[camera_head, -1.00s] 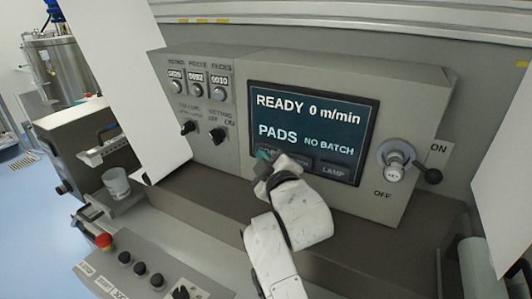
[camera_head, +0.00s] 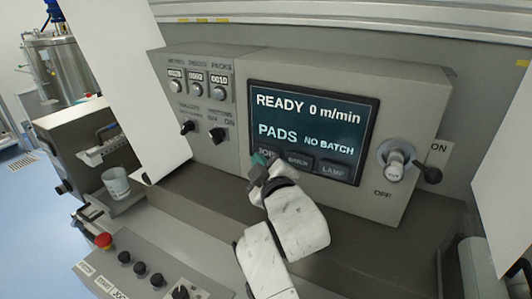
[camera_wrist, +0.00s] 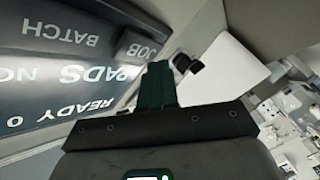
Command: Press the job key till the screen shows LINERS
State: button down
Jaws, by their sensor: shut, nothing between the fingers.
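The screen (camera_head: 315,128) on the grey panel reads READY 0 m/min, PADS and NO BATCH. Along its lower edge are the job key (camera_head: 265,153), the BATCH key (camera_head: 298,160) and the LAMP key (camera_head: 333,169). My gripper (camera_head: 260,159) is shut and empty, its green fingertips at the lower left of the job key, covering part of it. In the wrist view the job key (camera_wrist: 140,48) shows upside down, just beyond the fingertips (camera_wrist: 157,70). I cannot tell whether they touch it.
Left of the screen are counters (camera_head: 198,77) and two black knobs (camera_head: 217,134). At right is an ON/OFF switch (camera_head: 396,160). A lower console (camera_head: 140,268) carries a red button (camera_head: 103,241). A cup (camera_head: 116,182) stands at left.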

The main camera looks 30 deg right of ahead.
jog(key=shift+s+a+b, duration=0.15)
jog(key=shift+s+a, duration=0.6)
jog(key=shift+a, duration=0.25)
jog(key=shift+s+a+b, duration=0.15)
jog(key=shift+s+a, duration=0.55)
jog(key=shift+a, duration=0.3)
